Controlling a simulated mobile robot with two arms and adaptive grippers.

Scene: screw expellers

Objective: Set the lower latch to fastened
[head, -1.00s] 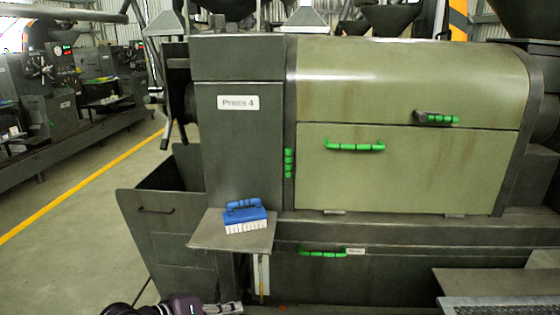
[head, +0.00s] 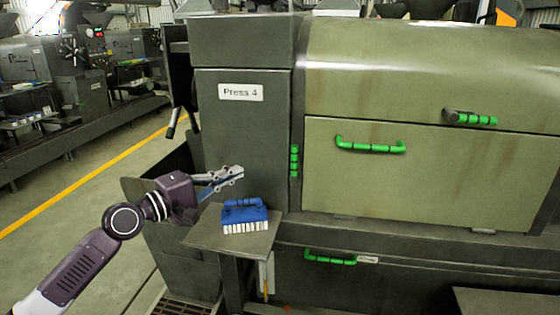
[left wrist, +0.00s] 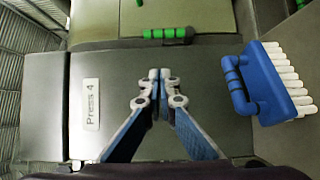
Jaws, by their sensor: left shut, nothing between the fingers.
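A short upright green latch grip (head: 294,160) sits on the dark strip at the left edge of the press's lower green door; it also shows in the left wrist view (left wrist: 168,33). A dark lever with a green grip (head: 470,118) lies almost level near the seam of the upper cover. I cannot tell for sure which is the lower latch. My left gripper (head: 240,172) is shut and empty in front of the grey "Press 4" panel (head: 240,130), left of the upright grip and apart from it. In the left wrist view its fingertips (left wrist: 160,76) meet. My right gripper is out of view.
A blue brush (head: 245,215) lies on a small shelf (head: 205,232) just below my left gripper. Green handles are on the lower door (head: 370,145) and the drawer front (head: 330,258). Open floor lies to the left.

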